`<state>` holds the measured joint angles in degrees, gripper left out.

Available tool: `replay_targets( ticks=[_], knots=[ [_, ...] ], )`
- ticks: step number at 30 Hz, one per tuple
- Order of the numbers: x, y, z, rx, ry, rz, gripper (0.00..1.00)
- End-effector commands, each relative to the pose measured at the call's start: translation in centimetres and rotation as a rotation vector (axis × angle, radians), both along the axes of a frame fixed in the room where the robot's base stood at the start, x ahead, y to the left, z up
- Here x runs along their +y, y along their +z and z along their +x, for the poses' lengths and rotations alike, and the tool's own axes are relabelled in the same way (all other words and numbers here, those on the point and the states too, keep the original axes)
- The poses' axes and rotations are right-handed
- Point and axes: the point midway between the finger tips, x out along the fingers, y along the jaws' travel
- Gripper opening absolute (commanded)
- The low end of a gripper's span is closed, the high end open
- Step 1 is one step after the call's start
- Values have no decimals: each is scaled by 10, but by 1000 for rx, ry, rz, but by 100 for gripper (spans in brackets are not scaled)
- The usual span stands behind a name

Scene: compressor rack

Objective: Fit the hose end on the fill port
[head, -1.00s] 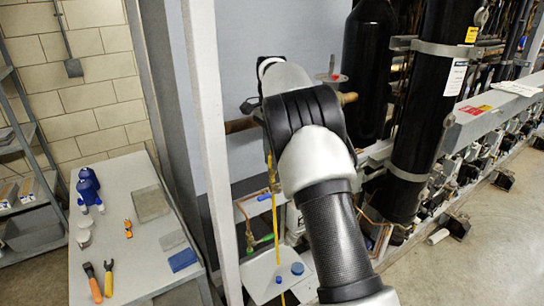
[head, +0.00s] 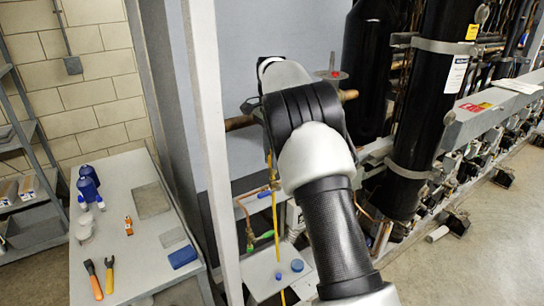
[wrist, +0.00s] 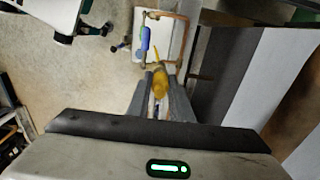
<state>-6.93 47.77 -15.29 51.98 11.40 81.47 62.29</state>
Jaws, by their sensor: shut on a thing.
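A yellow hose (head: 275,215) hangs down beside my arm in the head view. In the wrist view its yellow end (wrist: 160,86) sits between the two fingers of my gripper (wrist: 160,78), which is shut on it. A narrow yellow tip points away from the fingers toward copper pipework (wrist: 183,35) with a blue valve handle (wrist: 145,38). The same pipework (head: 252,196) shows in the head view, low beside the hose, with a green handle (head: 264,236). I cannot tell which opening is the fill port, or whether the hose end touches it. My arm hides the gripper in the head view.
A grey post (head: 208,130) stands close left of my arm. A small white shelf (head: 262,272) with blue caps lies below the pipework. A table (head: 135,235) with tools stands at the left. Black cylinders (head: 432,110) stand at the right.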

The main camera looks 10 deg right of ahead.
Motion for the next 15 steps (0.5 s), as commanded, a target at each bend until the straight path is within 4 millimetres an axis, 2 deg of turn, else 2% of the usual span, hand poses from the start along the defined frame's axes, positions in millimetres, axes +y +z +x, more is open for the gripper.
replay_targets(
  ticks=[11,12,15],
  knots=[
    [0,-3,0,-1,0,0,2],
    [0,-3,0,-1,0,-1,24],
    [0,-3,0,-1,0,0,41]
  ],
)
